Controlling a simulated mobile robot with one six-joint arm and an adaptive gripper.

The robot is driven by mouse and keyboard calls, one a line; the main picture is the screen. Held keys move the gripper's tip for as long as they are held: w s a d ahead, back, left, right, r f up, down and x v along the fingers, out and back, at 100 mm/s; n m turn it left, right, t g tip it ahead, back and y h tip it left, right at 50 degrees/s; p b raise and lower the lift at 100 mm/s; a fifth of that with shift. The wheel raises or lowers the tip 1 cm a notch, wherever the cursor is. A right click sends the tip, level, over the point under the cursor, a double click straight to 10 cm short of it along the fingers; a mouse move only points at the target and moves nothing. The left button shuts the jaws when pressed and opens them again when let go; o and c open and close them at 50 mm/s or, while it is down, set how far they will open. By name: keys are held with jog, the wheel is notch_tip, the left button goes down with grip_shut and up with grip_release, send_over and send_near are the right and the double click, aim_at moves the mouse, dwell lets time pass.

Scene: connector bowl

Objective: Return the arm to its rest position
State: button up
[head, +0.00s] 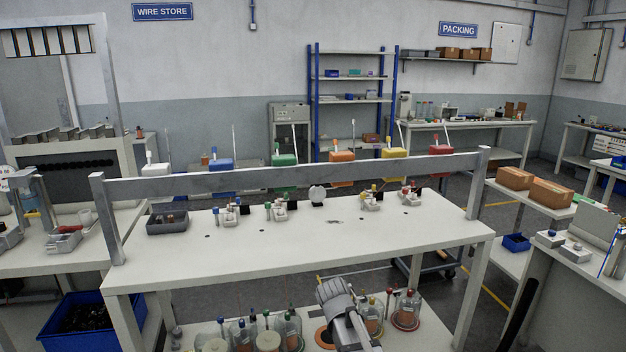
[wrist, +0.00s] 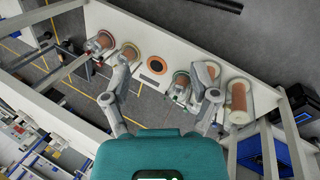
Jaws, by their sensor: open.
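My gripper (wrist: 166,76) is open in the wrist view, with its two grey fingers spread wide and nothing between them. Its teal body fills the bottom of that view. Below the fingers is a pale shelf with glass jars and coloured spools, and a round orange-ringed spot (wrist: 157,66) shows between the fingers. In the head view a grey part of my arm (head: 338,300) shows at the bottom centre, in front of the workbench (head: 200,262) and over its lower shelf. The fingers cannot be made out in the head view.
A grey rail (head: 300,178) spans the workbench between two posts. Small connector holders and a dark grey bowl (head: 167,226) stand on the bench top. Several glass jars (head: 291,327) stand on the lower shelf near my arm. A blue bin (head: 85,320) is at the lower left. The bench top's front is clear.

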jog(key=s+d+m+g+y+p, duration=0.1)
jog(key=s+d+m+y, duration=0.1)
jog(key=s, duration=0.4)
jog(key=s+d+r+m+y+p, duration=0.1)
jog(key=s+d+m+y, duration=0.1)
jog(key=s, duration=0.5)
jog(key=d+m, duration=0.1)
jog(key=m, duration=0.1)
jog(key=shift+d+r+m+g, duration=0.25)
jog(key=shift+d+m+g, duration=0.1)
jog(key=shift+m+g, duration=0.05)
jog(key=shift+c, duration=1.3)
